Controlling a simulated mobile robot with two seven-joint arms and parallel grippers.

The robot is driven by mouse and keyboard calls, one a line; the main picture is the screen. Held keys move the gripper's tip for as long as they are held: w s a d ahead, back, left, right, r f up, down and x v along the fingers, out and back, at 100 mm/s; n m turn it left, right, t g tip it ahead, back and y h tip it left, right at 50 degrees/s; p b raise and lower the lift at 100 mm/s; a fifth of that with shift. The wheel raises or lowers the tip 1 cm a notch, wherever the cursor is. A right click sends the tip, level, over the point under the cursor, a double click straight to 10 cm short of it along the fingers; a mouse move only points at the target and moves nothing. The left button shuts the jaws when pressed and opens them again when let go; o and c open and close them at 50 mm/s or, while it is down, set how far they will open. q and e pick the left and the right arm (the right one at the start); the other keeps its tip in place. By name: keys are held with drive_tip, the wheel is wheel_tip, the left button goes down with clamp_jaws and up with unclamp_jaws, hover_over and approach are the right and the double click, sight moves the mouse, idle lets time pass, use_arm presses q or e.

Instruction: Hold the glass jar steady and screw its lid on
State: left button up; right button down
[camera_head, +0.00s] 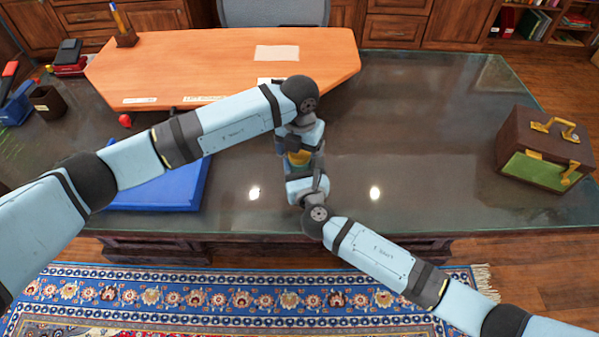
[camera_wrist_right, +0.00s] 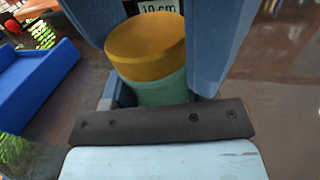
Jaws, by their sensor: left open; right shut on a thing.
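The glass jar (camera_wrist_right: 150,90) is teal-green and stands upright, with a yellow-gold lid (camera_wrist_right: 145,45) on top of it. I cannot tell whether the lid is threaded down. My right gripper (camera_wrist_right: 158,75) is shut on the jar, with a blue finger on each side. In the head view the lid (camera_head: 299,157) shows as a small yellow patch between my two wrists, and the jar is mostly hidden. My left gripper (camera_head: 298,146) is open just beyond and above the lid; its fingertips are largely hidden by its own wrist. My right gripper (camera_head: 298,172) is on the near side.
A blue tray (camera_head: 190,185) lies left on the dark glass-topped desk (camera_head: 420,130). An orange wooden board (camera_head: 200,60) covers the back. A brown case (camera_head: 545,150) stands at the right. The desk between the jar and the case is clear.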

use_arm(q)
drive_tip(key=shift+r, duration=2.25)
drive_tip(key=o, duration=0.4)
drive_tip(key=shift+c, duration=0.2)
wheel_tip(320, 180, up, 12)
